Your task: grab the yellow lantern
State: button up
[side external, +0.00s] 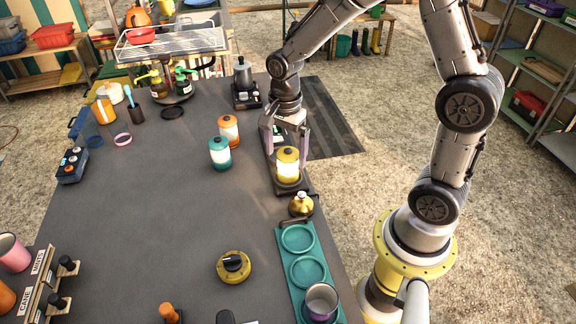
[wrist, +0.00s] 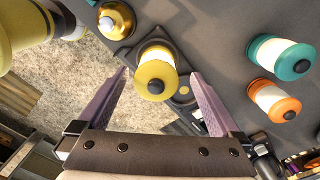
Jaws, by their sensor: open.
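The yellow lantern (side external: 287,164) stands upright on a dark square base near the table's right edge. It has a yellow top with a dark knob and a pale glowing body. In the wrist view the lantern (wrist: 156,76) lies ahead of and between the two fingers. My gripper (side external: 287,151) is open above and around the lantern's top, its fingers apart on either side. The wrist view shows the open gripper (wrist: 160,80) with gaps between each finger and the lantern. I cannot tell how far down the fingers reach.
A teal lantern (side external: 219,153) and an orange lantern (side external: 228,130) stand left of the yellow one. A small brass canister (side external: 301,205) is just in front of it. A teal tray (side external: 283,268) with a cup (side external: 321,301) lies nearer. The table's middle is clear.

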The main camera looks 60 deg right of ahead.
aim_at(288, 166)
jog(key=shift+s+d+f, duration=0.1)
jog(key=shift+f, duration=1.25)
jog(key=shift+s+d+f, duration=0.1)
jog(key=shift+f, duration=1.2)
jog(key=c, duration=1.5)
